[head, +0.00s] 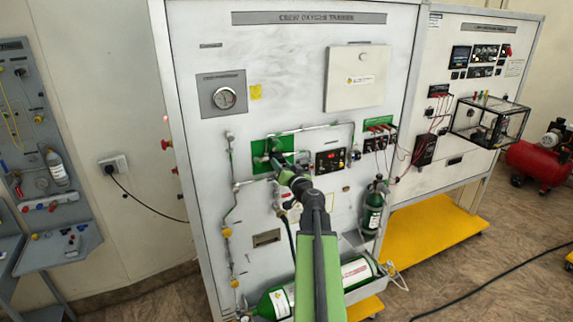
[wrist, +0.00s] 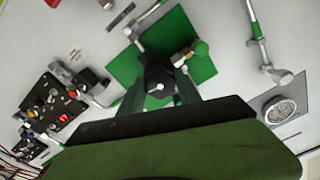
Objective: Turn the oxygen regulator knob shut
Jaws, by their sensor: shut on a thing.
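The oxygen regulator knob (wrist: 157,75) is dark and sits in front of a green backing plate (wrist: 190,62) on the trainer panel. In the wrist view my gripper (wrist: 161,88) has its two fingers on either side of the knob and is shut on it. In the head view the green plate (head: 259,147) shows left of the panel's middle, and my gripper (head: 279,163) reaches it from below right. There the gripper largely hides the knob. A brass fitting (wrist: 200,48) and metal pipes join beside the knob. The knob's turn angle cannot be told.
A pressure gauge (head: 224,98) is at upper left. Pipes (head: 228,190) run down the panel's left side. A green bottle (head: 373,208) hangs at right, and a larger green cylinder (head: 275,303) lies below.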

